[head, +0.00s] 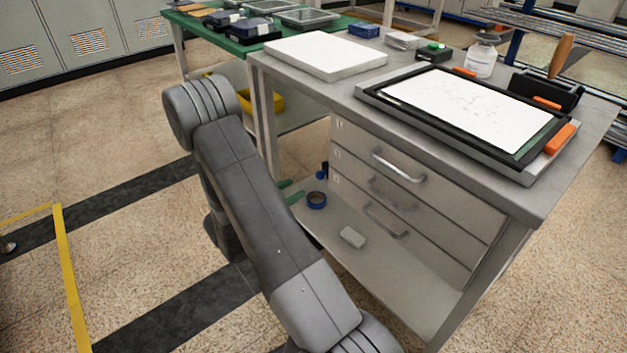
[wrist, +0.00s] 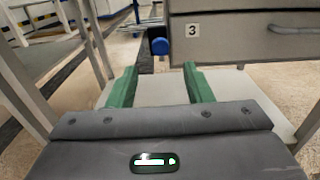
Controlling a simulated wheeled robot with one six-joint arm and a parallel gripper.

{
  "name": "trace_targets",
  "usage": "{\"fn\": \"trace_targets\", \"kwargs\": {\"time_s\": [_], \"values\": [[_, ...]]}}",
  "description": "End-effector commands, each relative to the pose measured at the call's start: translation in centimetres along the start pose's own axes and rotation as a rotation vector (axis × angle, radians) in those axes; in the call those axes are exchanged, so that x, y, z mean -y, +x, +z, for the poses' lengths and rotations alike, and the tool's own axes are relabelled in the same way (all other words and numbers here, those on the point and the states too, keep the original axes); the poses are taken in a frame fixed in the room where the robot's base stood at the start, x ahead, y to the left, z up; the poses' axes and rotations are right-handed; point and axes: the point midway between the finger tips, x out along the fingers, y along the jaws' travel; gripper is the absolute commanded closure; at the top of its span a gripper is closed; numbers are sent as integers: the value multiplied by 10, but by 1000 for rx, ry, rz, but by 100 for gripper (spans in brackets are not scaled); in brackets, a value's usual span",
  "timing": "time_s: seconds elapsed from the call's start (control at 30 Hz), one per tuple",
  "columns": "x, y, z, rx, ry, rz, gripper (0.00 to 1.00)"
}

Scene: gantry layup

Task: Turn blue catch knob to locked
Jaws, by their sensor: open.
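The blue catch knob (wrist: 159,46) shows in the wrist view beside the lower left corner of the drawer unit, in front of a dark bar. It is small in the head view (head: 323,170), left of the drawers. My gripper (wrist: 160,82) is open and empty, with its green fingers apart. The knob lies beyond the fingertips, roughly centred between them, and nothing touches it. In the head view the green fingers (head: 291,191) point towards the drawer unit, under the bench. I cannot tell which way the knob is turned.
The drawer unit (head: 398,200) hangs under the grey bench, and its drawer marked 3 (wrist: 245,38) is close on the right. Bench legs stand on both sides.

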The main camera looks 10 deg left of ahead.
Motion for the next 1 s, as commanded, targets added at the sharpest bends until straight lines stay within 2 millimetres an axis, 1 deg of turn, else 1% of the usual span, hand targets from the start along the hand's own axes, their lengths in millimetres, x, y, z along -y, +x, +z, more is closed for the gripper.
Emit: {"fn": "trace_targets", "kwargs": {"time_s": [0.03,0.2,0.4,0.5,0.7,0.93,0.97,1.0], "values": [[1,10,-2,-1,1,-5,54],[1,39,-2,0,2,-5,54],[1,67,-2,-1,2,-4,54],[0,76,-1,0,2,-3,54],[0,84,0,0,1,-1,54],[0,84,0,0,1,-1,54],[0,84,0,0,1,-1,58],[0,84,0,0,1,-1,66]]}}
